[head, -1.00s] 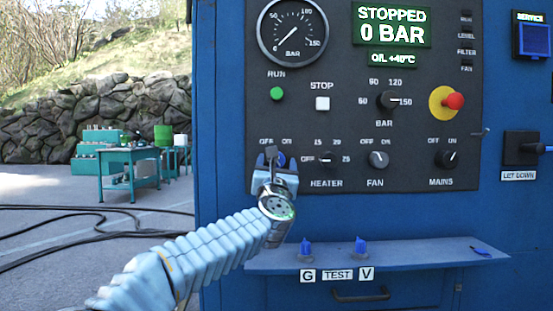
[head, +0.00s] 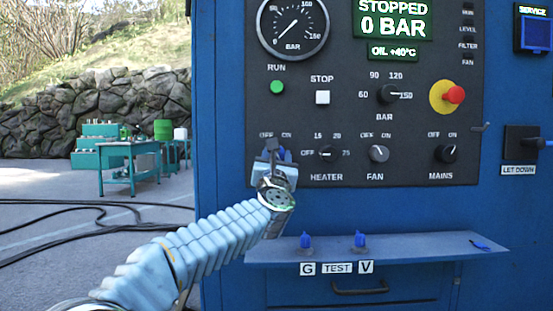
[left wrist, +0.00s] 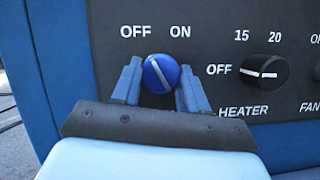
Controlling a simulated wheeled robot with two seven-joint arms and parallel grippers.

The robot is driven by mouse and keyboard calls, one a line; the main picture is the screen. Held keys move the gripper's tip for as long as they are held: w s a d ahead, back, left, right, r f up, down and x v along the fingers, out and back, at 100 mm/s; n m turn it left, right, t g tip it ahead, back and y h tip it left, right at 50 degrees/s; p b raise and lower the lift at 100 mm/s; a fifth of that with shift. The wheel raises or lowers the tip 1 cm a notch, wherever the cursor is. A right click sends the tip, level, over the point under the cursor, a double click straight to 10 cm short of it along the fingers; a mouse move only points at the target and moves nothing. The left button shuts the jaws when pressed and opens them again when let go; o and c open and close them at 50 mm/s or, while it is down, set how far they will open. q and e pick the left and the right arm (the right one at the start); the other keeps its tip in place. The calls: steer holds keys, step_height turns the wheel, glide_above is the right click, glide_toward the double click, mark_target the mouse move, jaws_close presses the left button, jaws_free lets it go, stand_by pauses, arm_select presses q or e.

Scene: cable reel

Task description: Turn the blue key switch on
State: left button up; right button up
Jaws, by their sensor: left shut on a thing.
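The blue key switch (left wrist: 161,73) is a round blue knob with a pale line, at the lower left of the dark panel, under the OFF and ON labels. Its line slants from upper left, toward OFF, to lower right. In the head view the blue switch (head: 282,154) is mostly hidden by my gripper. My left gripper (head: 273,158) is at the switch; in the left wrist view its two fingers (left wrist: 160,80) stand on either side of the knob, shut on it. My right gripper is not in view.
The heater knob (left wrist: 261,72) is close to the right of the switch. The fan knob (head: 379,153), mains knob (head: 445,153) and red stop button (head: 454,95) are further right. A blue shelf (head: 400,250) juts out below the panel. The display (head: 393,20) reads STOPPED, 0 BAR.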

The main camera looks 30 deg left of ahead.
arm_select(q)
steer(key=shift+m, duration=0.3)
steer(key=shift+m+h, duration=0.6)
steer(key=shift+m, duration=0.3)
steer(key=shift+s+r+m+t+h, duration=0.1)
steer(key=shift+m+t+h, duration=0.2)
steer(key=shift+m+h, duration=0.55)
steer(key=m+h+p, duration=0.1)
steer(key=m, duration=0.3)
steer(key=shift+a+r, duration=0.1)
steer(key=shift+r, duration=0.05)
steer(key=m+h+p, duration=0.1)
steer(key=m+p, duration=0.1)
steer(key=m+h+p, duration=0.1)
steer(key=m, duration=0.2)
steer(key=shift+r+g+p, duration=0.15)
steer(key=shift+g+p, duration=0.25)
steer(key=shift+m+h+p, duration=0.45)
steer(key=shift+m+p, duration=0.55)
steer(key=shift+m, duration=0.15)
steer(key=shift+f, duration=0.25)
steer(key=o, duration=1.1)
steer(key=shift+a, duration=0.1)
steer(key=shift+c, duration=0.2)
